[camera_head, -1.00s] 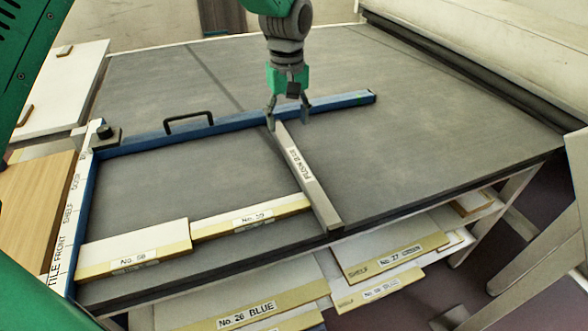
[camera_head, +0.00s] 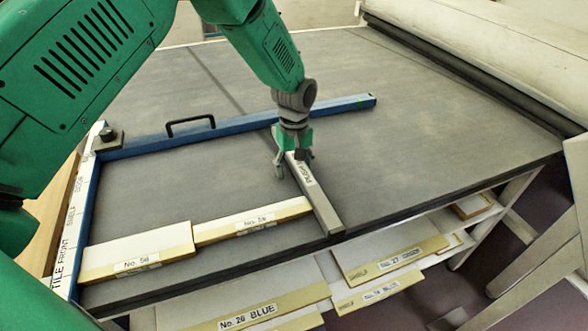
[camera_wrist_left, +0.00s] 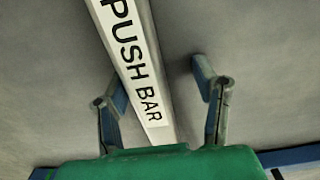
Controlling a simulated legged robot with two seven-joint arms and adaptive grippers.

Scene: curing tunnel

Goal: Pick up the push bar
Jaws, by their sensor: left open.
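The push bar (camera_head: 325,212) is a grey bar with a white label. It lies on the dark table with its near end by the front edge and its far end by the blue rail. In the left wrist view the push bar (camera_wrist_left: 138,62) shows its "PUSH BAR" label. My left gripper (camera_head: 294,168) is open, pointing down over the bar's far half. In the left wrist view its two fingers (camera_wrist_left: 158,88) stand apart, one on each side of the bar. I cannot tell whether they touch it. My right gripper is not in view.
A blue frame (camera_head: 240,126) with a black handle (camera_head: 191,124) lies behind and left of the bar. Two labelled boards (camera_head: 136,252) lie along the front edge, one ending by the bar. A shelf below holds more boards (camera_head: 390,260). The table's right side (camera_head: 450,130) is clear.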

